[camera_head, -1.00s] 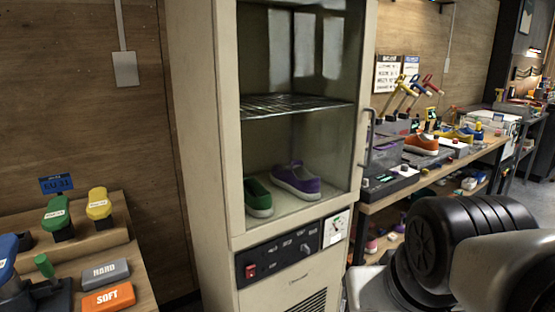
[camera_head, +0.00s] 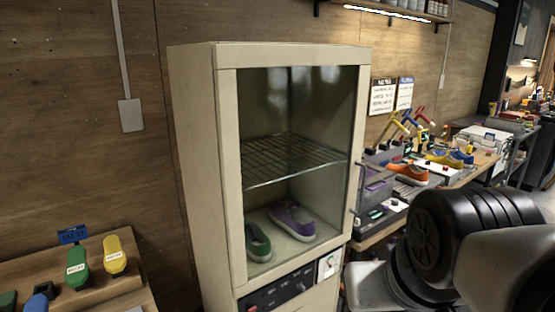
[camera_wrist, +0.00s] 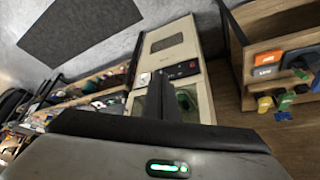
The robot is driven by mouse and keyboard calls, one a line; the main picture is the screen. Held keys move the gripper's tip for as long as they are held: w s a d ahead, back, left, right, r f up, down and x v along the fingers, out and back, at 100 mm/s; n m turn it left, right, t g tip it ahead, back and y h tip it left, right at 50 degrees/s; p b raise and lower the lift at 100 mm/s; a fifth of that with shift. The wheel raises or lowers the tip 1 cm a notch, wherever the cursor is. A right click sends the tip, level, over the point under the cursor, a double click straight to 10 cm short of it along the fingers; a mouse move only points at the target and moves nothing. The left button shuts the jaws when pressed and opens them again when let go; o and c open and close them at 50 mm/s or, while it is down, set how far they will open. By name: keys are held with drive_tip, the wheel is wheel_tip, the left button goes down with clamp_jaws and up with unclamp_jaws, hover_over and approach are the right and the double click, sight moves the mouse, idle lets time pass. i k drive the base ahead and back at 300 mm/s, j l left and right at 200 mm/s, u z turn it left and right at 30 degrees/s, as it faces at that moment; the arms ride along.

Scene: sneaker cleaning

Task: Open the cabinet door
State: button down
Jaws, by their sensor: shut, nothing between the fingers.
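The cabinet (camera_head: 205,160) is a tall cream unit with a glass front door (camera_head: 300,115), which looks shut. A thin vertical handle (camera_head: 358,195) sits on the door's right edge. Behind the glass are a wire shelf (camera_head: 285,160), a green shoe (camera_head: 257,243) and a purple shoe (camera_head: 292,221). In the wrist view the cabinet (camera_wrist: 195,92) appears upside down. My gripper (camera_wrist: 168,82) is shut and empty, its dark fingers pointing toward the cabinet and covering part of the glass. I cannot see the handle clearly there. My gripper is outside the head view.
A workbench (camera_head: 462,180) with orange and yellow shoes and tools stands right of the cabinet. A wooden stand (camera_head: 108,283) with green and yellow brushes is at the lower left. A wooden wall (camera_head: 85,130) is behind. My arm fills the lower right.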

sight(227, 58)
drive_tip(key=i+l, duration=0.15)
drive_tip(key=i, duration=0.4)
drive_tip(key=i+l, duration=0.15)
drive_tip(key=i, duration=0.35)
drive_tip(key=k+j, duration=0.15)
drive_tip(key=j, duration=0.2)
drive_tip(key=i+l, duration=0.2)
drive_tip(key=l, duration=0.15)
